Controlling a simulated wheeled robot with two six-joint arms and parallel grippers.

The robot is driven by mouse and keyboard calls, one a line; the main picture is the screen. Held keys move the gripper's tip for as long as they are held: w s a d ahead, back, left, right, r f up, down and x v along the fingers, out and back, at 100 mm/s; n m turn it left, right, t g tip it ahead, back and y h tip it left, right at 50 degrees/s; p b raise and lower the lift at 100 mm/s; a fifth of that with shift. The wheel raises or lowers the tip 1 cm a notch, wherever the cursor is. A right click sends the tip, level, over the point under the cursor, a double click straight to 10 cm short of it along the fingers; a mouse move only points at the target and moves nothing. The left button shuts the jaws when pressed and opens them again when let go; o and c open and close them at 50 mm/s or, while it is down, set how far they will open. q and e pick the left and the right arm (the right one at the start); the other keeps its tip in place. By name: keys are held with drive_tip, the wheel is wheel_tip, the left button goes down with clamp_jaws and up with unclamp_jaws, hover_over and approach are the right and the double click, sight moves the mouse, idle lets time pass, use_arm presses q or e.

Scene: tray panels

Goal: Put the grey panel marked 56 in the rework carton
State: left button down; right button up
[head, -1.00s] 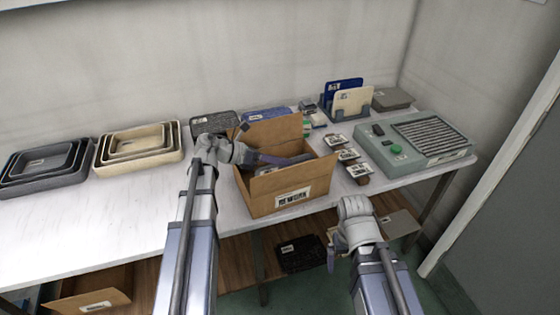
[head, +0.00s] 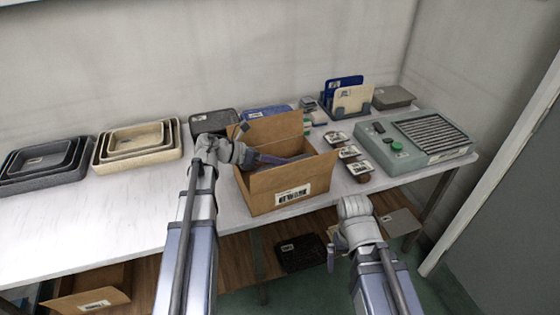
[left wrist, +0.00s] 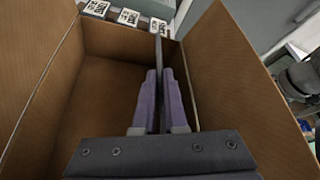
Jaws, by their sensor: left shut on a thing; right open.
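The open brown carton (head: 262,195) stands on the table with a barcode label on its front; I cannot read its wording. My left gripper (head: 282,159) reaches into it from the left. In the left wrist view the left gripper (left wrist: 160,95) is shut on a thin dark grey panel (left wrist: 158,55), seen edge-on and upright between the carton's walls. The panel's mark is not visible, and I cannot tell whether its lower edge touches the carton floor. My right gripper (head: 333,255) is open in front of the table, below its top, and looks empty.
Nested dark trays (head: 45,162) and cream trays (head: 138,145) stand left. A rack (head: 340,112) holds blue and cream panels. A grey-green machine (head: 415,140) with a green button is at right. Small labelled pieces (head: 348,152) lie between carton and machine. The table's front left is clear.

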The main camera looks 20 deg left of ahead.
idle(0.3)
use_arm(q)
drive_tip(key=c, duration=0.9)
unclamp_jaws()
drive_tip(key=p+v, duration=0.3)
drive_tip(key=v, duration=0.4)
drive_tip(key=shift+s+a, duration=0.2)
drive_tip(key=shift+a, duration=0.1)
drive_tip(key=shift+r, duration=0.25)
